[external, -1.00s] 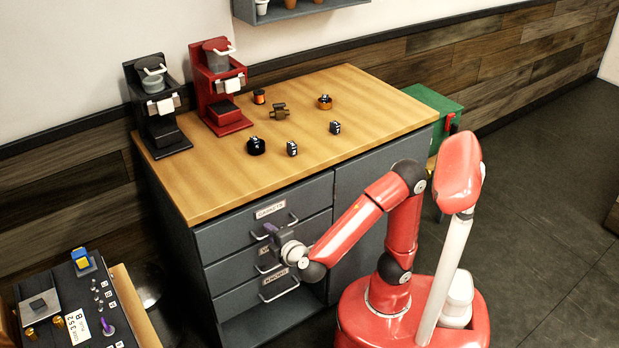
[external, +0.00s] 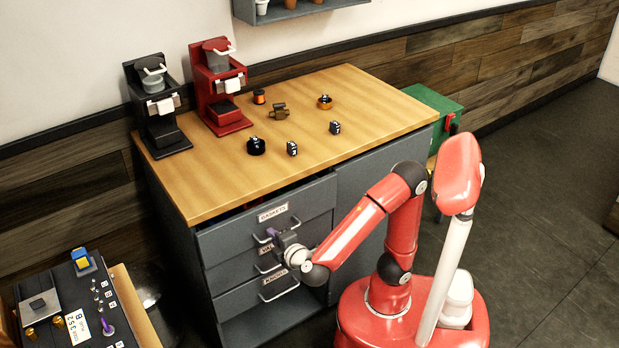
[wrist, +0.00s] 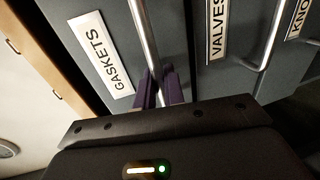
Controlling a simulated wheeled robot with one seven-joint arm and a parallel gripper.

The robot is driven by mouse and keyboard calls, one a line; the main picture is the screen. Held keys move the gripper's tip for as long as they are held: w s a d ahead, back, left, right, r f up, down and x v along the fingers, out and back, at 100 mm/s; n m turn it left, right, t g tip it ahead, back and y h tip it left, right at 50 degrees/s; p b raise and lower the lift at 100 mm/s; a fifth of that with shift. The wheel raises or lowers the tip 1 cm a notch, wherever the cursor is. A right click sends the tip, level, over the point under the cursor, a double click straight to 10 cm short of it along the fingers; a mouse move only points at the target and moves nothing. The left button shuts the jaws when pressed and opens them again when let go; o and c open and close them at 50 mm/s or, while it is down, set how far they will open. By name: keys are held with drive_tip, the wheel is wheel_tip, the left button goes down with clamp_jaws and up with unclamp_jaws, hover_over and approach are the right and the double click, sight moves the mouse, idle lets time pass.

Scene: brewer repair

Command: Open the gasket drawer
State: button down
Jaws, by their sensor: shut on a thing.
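The gasket drawer (external: 240,231) is the top drawer of the grey cabinet, with a white GASKETS label (wrist: 101,52). It stands slightly out from the cabinet, with a dark gap under the worktop edge. Its metal bar handle (wrist: 144,32) runs between the purple fingers of my gripper (wrist: 161,90) in the wrist view. My gripper (external: 271,235) is shut on this handle at the drawer's front in the external view.
Below are the valves drawer (external: 243,270) and the knobs drawer (external: 240,296), both shut. The wooden worktop (external: 215,190) holds two coffee brewers and several small parts. A dark bench (external: 35,275) with parts stands at lower left.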

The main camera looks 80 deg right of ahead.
drive_tip(key=f+b+v, duration=0.2)
drive_tip(key=v, duration=0.8)
drive_tip(key=f+b+v, duration=0.1)
drive_tip(key=f+v, duration=0.1)
drive_tip(key=v, duration=0.8)
drive_tip(key=shift+s+a+f+b, duration=0.15)
drive_tip(key=shift+s+a+b, duration=0.15)
drive_tip(key=shift+s+b, duration=0.05)
drive_tip(key=c, duration=1.6)
unclamp_jaws()
drive_tip(key=shift+c, duration=0.2)
drive_tip(key=p+v, duration=0.7)
drive_tip(key=p, duration=0.2)
drive_tip(key=shift+s+a, duration=0.2)
drive_tip(key=shift+a, duration=0.05)
